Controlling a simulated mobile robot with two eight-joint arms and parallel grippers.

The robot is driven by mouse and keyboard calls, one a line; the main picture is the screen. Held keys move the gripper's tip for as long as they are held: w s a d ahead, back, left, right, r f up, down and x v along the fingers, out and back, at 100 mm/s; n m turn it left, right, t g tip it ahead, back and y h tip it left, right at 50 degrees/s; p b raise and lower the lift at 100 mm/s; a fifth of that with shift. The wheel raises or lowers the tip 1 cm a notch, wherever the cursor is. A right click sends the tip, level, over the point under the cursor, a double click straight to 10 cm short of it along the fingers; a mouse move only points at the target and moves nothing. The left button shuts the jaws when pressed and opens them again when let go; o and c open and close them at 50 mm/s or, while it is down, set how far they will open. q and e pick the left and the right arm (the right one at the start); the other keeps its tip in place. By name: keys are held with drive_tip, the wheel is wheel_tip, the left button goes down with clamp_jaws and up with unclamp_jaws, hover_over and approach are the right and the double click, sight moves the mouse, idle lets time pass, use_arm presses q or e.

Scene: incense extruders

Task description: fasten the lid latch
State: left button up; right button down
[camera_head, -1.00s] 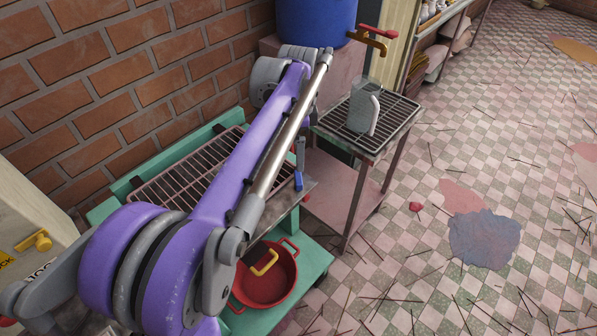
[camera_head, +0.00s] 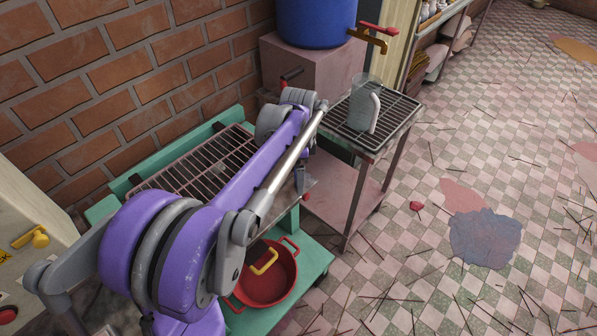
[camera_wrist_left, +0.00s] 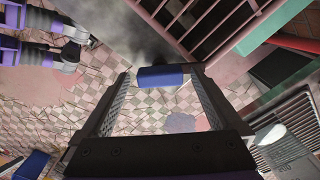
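My left arm crosses the head view, but its gripper is largely hidden behind its own links there. In the left wrist view, my left gripper (camera_wrist_left: 160,80) is open, its two ribbed fingers spread apart. A blue block-like piece (camera_wrist_left: 162,77) lies between the fingertips in that view, with gaps on both sides; I cannot tell how far off it is. I cannot identify a lid latch with certainty. My right gripper is not in view.
A barred rack (camera_head: 200,165) sits on a green frame by the brick wall. A red pot (camera_head: 268,280) stands on a lower green shelf. A glass pitcher (camera_head: 365,108) stands on a wire-topped table (camera_head: 405,112). A blue barrel (camera_head: 315,20) stands behind. Floor at right is open, with scattered sticks.

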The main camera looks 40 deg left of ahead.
use_arm(q)
drive_tip(key=c, duration=1.3)
drive_tip(key=shift+o, duration=0.2)
drive_tip(key=shift+n, duration=0.3)
drive_tip(key=n, duration=0.3)
drive_tip(key=shift+n+p, duration=0.35)
drive_tip(key=shift+n, duration=2.05)
drive_tip(key=o, duration=1.4)
